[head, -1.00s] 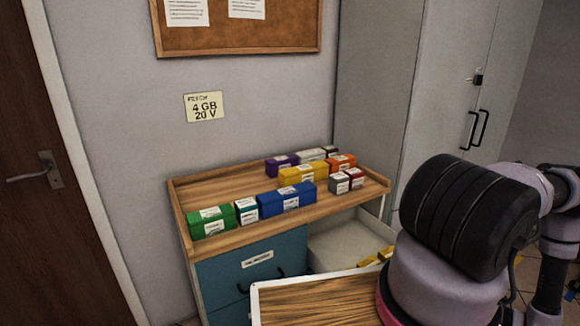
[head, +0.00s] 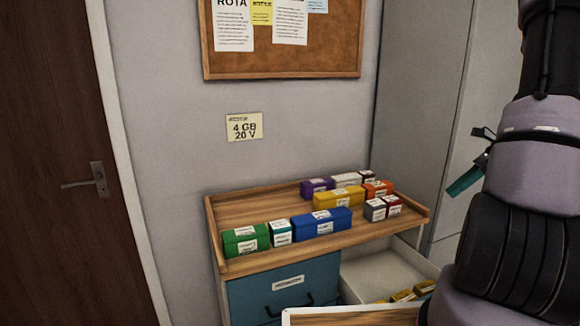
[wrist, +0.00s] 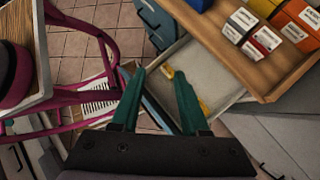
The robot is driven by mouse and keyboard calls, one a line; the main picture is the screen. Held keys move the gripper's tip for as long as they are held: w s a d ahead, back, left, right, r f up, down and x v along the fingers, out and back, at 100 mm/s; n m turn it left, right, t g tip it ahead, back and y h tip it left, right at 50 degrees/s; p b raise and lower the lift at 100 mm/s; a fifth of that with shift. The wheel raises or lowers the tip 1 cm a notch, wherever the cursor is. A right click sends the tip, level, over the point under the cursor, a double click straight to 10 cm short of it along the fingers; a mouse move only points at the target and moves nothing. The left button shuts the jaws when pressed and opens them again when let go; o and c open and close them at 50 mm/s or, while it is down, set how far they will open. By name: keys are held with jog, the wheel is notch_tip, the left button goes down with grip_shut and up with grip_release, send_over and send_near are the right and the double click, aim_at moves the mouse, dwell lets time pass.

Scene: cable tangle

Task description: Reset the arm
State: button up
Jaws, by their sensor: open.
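My gripper (wrist: 160,74) is open in the wrist view, with its two green fingers apart and nothing held between them. A green finger also shows at the right of the head view, where my gripper (head: 467,178) hangs beside my raised dark and pale arm. In the wrist view the fingers point over an open pale drawer (wrist: 212,68); how high they are above it I cannot tell. Yellow items lie in the drawer, partly hidden by the fingers.
The open drawer (head: 385,272) holds several yellow items (head: 412,293). A wooden cabinet top (head: 255,212) carries several coloured boxes, including a blue box (head: 320,225). A grey cupboard (head: 420,110) stands behind at right. A magenta frame (wrist: 95,28) fills the wrist view's left.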

jog(key=s+a+r+n+t+h, duration=0.1)
jog(key=s+a+r+n+h, duration=0.1)
jog(key=a+r+n, duration=0.45)
jog(key=s+a+r+n+h, duration=0.2)
jog(key=a+r+n, duration=0.2)
jog(key=a+r, duration=0.45)
jog(key=s+a+r+n+t+h, duration=0.2)
jog(key=s+a+r+n+t, duration=0.2)
jog(key=s+a+r+n, duration=0.4)
jog(key=shift+s+r+n+t, duration=0.2)
jog(key=shift+s+n+t, duration=0.25)
jog(key=shift+s, duration=0.35)
